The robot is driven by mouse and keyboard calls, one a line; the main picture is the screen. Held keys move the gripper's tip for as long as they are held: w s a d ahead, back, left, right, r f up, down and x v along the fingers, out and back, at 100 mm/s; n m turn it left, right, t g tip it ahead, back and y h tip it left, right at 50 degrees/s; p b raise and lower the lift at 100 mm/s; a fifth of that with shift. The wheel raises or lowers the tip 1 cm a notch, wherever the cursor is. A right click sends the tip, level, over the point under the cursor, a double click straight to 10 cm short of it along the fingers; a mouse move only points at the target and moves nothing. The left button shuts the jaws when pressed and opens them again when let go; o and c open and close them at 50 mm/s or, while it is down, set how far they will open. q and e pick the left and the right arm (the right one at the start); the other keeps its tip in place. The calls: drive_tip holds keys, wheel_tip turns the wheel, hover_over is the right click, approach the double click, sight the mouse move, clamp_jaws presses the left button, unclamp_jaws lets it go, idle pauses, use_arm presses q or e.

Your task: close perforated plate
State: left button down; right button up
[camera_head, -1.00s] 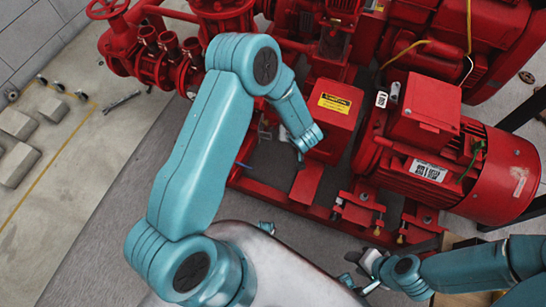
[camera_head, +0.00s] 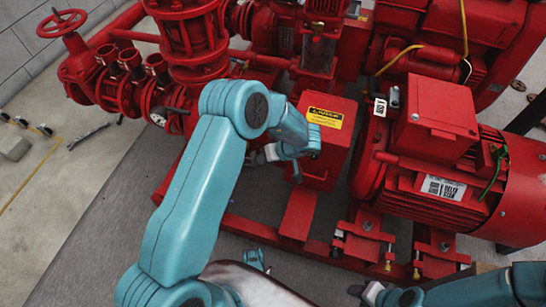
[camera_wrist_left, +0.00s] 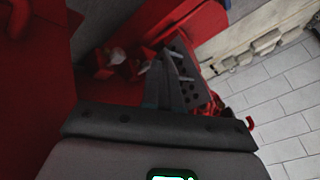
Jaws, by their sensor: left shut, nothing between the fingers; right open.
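A dark plate with several round holes (camera_wrist_left: 191,88), apparently the perforated plate, stands tilted near the middle of the left wrist view. The fingers of my left gripper (camera_wrist_left: 163,82) are shut beside it; I cannot tell whether they touch it. In the head view my left gripper (camera_head: 262,156) is at the left side of the red box with a yellow label (camera_head: 325,118). My left wrist hides part of that side, and I cannot make out the plate there. My right gripper (camera_head: 362,291) is open and empty at the bottom edge, low and partly cut off.
A red motor (camera_head: 450,170) fills the right. Red pipes and a handwheel valve (camera_head: 62,22) stand at the upper left. The red base frame (camera_head: 290,240) runs below the box.

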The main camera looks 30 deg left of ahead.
use_arm(q)
drive_tip(key=shift+x, duration=0.85)
use_arm(e)
drive_tip(key=shift+d+f, duration=0.15)
drive_tip(key=shift+f, duration=0.2)
use_arm(q)
drive_tip(key=shift+s+r, duration=0.1)
use_arm(e)
drive_tip(key=shift+r, duration=0.15)
wheel_tip(320, 180, up, 6)
drive_tip(key=s+a+p, duration=0.1)
drive_tip(key=p, duration=0.6)
use_arm(q)
drive_tip(key=s+a+m+t+h+b, duration=0.2)
drive_tip(key=s+a+m+t+h, duration=0.1)
drive_tip(key=a+m, duration=0.4)
drive_tip(key=s+a+m+t+h+b, duration=0.3)
drive_tip(key=a+m+t, duration=0.2)
drive_tip(key=m, duration=0.5)
drive_tip(key=shift+a, duration=0.9)
use_arm(e)
drive_tip(key=f, duration=0.4)
drive_tip(key=shift+s+a+f, duration=0.2)
drive_tip(key=shift+f, duration=0.05)
use_arm(q)
drive_tip(key=shift+a, duration=0.15)
